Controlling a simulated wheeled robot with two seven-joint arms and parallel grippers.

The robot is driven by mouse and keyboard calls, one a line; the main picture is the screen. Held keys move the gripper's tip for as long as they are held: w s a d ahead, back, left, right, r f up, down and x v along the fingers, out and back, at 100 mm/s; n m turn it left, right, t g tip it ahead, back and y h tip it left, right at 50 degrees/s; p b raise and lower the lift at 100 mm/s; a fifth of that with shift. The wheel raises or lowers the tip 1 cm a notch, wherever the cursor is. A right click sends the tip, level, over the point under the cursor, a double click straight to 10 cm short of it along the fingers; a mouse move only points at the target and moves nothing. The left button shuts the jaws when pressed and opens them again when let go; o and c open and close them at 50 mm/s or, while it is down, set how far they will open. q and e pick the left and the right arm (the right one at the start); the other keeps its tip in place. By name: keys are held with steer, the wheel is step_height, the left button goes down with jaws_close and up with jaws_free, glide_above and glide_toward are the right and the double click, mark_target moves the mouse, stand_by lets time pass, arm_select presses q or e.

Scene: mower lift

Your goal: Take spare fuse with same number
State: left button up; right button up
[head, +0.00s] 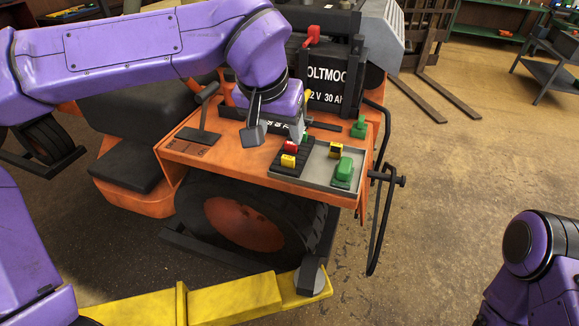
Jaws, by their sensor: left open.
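My left gripper (276,135) is open above the orange mower deck, with its fingers apart near the back of a black fuse block (280,170). A red fuse (291,146) and a yellow fuse (288,160) sit in the block; the gripper and wrist partly hide its rear. Any numbers on the fuses are too small to read. My right arm shows at the lower right; its gripper is out of view.
A black battery (328,88) stands behind the deck. A small green part (358,128) lies behind the tray. A handle (385,178) juts out right. A yellow lift arm (235,298) lies in front.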

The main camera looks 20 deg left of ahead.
mark_target(288, 157)
arm_select(q)
steer(key=p+x, duration=0.1)
steer(key=x, duration=0.8)
steer(key=shift+d+f, duration=0.1)
steer(key=shift+f, duration=0.2)
steer(key=shift+w+f, duration=0.2)
steer(key=shift+w, duration=0.05)
steer(key=shift+s, duration=0.15)
steer(key=c, duration=1.1)
